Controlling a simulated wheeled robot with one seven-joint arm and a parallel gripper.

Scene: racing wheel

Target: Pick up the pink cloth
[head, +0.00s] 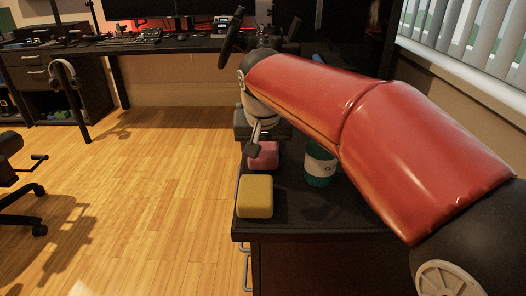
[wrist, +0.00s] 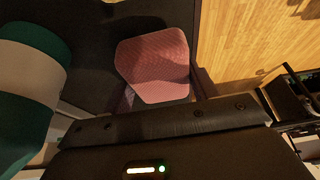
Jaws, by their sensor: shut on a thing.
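The pink cloth (head: 265,156) is a folded, block-like pad at the left edge of the black cabinet top in the head view. In the wrist view the cloth (wrist: 156,62) shows its woven pink face right beyond my gripper's dark body. My gripper (head: 253,150) reaches down to the cloth and is shut on it; its fingers lie at the cloth's sides and are only partly seen. I cannot tell whether the cloth is lifted off the surface.
A yellow block (head: 255,196) sits in front of the cloth near the cabinet's front left corner. A teal bottle with a white label (head: 320,166) stands to the right, partly behind my arm. Wooden floor (head: 150,190) lies open to the left. A desk (head: 150,42) stands behind.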

